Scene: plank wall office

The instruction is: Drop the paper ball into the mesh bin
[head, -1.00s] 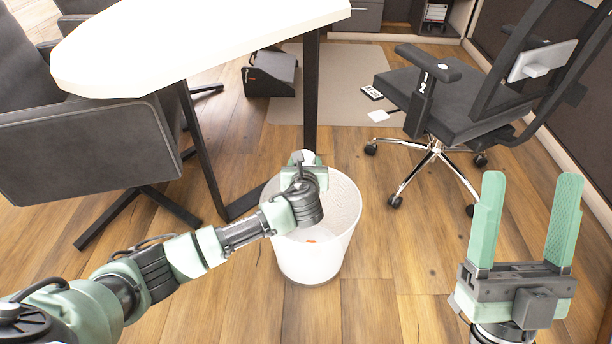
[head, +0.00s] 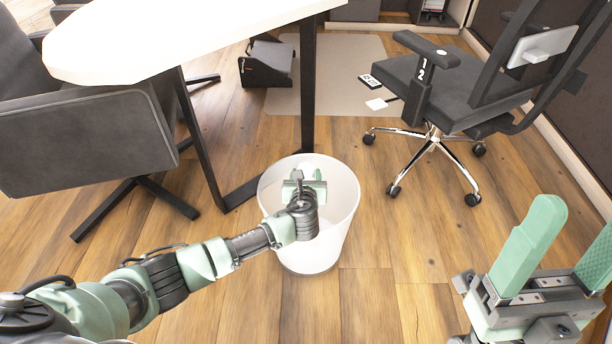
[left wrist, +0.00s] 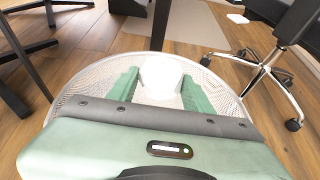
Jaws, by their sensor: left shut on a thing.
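The white mesh bin (head: 312,257) stands on the wood floor in the middle of the head view, and its rim circles my left gripper in the left wrist view (left wrist: 82,84). My left gripper (head: 304,172) is over the bin's mouth, within the rim outline. It is shut on the white paper ball (left wrist: 162,75), which shows between the green fingers in the left wrist view. In the head view the ball is mostly hidden by the gripper. My right gripper (head: 566,248) is open and empty at the lower right, apart from the bin.
A white-topped table (head: 170,38) with dark legs stands behind and left of the bin. A grey chair (head: 85,140) is at left, and a wheeled office chair (head: 460,95) at right. A black footrest (head: 268,65) lies beyond. The floor right of the bin is clear.

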